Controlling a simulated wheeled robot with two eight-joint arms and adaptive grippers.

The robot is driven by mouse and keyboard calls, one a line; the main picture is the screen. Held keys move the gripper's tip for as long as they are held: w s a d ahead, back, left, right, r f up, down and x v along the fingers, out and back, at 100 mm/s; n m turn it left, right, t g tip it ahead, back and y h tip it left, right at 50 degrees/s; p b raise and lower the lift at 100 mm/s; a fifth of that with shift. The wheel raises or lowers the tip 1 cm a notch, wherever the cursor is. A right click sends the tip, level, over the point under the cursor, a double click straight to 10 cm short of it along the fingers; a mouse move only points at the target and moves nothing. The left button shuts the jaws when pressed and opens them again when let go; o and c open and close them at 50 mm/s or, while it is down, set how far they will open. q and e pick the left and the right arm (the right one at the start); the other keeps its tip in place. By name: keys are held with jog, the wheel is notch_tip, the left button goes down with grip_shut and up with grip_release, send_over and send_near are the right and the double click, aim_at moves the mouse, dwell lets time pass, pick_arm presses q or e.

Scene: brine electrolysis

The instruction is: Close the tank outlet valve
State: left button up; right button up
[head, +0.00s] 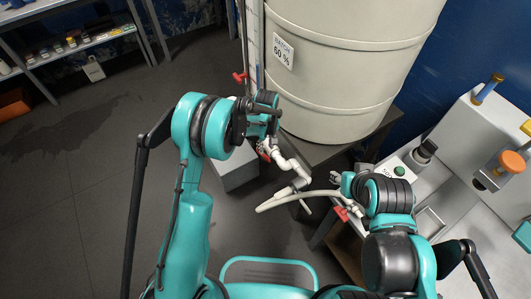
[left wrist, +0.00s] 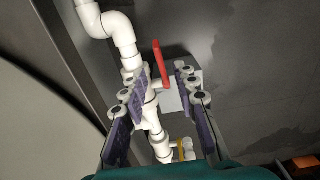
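The large beige tank (head: 345,70), labelled 60 %, has white outlet piping (head: 285,160) at its base. A red valve handle (head: 264,154) sits on this piping, mostly hidden by my left gripper in the head view. In the left wrist view the red handle (left wrist: 160,62) sticks out beside the white pipe (left wrist: 150,120). My left gripper (left wrist: 160,80) is open, with one finger to either side of the handle and gaps visible. My right gripper (head: 343,190) is by the pale hose near another red handle (head: 341,213); its fingers are too small to read.
A pale hose (head: 290,199) curves between the piping and the right gripper. Another red handle (head: 240,77) is on a vertical pipe left of the tank. A grey bench with equipment (head: 460,140) stands at the right, a shelf (head: 80,48) at far left. The floor at left is clear.

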aim_at(266, 155)
pick_arm(q)
notch_tip(266, 155, down, 8)
jog(key=b, duration=0.3)
jog(key=shift+r, duration=0.15)
grip_shut()
